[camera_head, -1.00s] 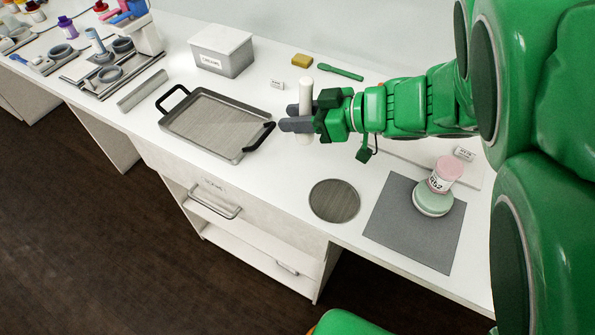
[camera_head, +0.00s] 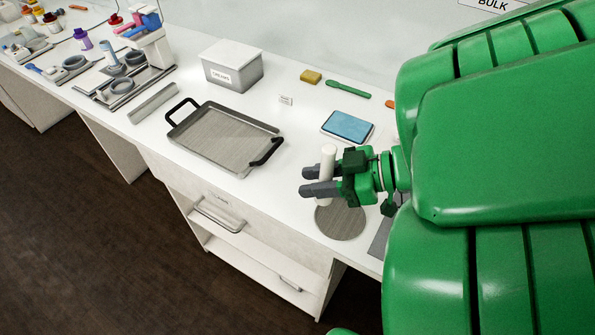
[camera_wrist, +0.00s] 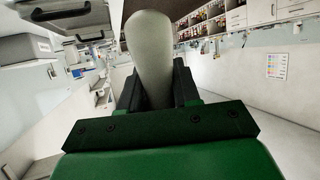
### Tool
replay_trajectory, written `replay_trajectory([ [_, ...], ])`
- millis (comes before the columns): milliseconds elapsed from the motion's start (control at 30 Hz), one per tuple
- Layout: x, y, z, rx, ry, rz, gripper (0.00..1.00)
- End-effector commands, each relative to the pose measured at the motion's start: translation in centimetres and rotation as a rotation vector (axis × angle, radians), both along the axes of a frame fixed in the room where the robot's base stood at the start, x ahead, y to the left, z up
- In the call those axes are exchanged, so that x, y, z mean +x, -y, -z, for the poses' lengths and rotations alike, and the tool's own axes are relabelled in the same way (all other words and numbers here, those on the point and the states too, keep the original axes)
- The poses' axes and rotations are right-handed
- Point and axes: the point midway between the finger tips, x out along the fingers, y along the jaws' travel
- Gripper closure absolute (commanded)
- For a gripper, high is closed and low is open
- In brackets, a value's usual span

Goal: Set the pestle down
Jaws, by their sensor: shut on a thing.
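The pestle (camera_head: 327,160) is a white rod, held upright between the grey fingers of my gripper (camera_head: 320,181). It also shows close up in the wrist view (camera_wrist: 152,55), where its rounded end stands between the jaws. My gripper is shut on it. In the head view the pestle's lower end is just over the back edge of the round grey disc (camera_head: 341,222) on the white counter. Whether the pestle touches the disc I cannot tell.
A metal tray with black handles (camera_head: 222,140) lies left of my gripper. Behind are a lidded grey box (camera_head: 232,68), a yellow sponge (camera_head: 311,77), a green spatula (camera_head: 349,90) and a blue-screened device (camera_head: 347,127). My arm hides most of the grey mat (camera_head: 379,240).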

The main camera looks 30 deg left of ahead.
Motion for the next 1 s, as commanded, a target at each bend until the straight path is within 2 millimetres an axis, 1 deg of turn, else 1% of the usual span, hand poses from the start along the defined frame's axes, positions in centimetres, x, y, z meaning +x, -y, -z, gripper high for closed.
replay_trajectory([
  [167, 0.2, -0.4, 0.2, 0.002, 0.001, -0.004, 1.0],
  [567, 1.7, -2.0, 1.2, 0.003, -0.004, -0.003, 1.0],
  [1000, 4.8, -5.3, 3.2, 0.004, -0.002, -0.003, 1.0],
])
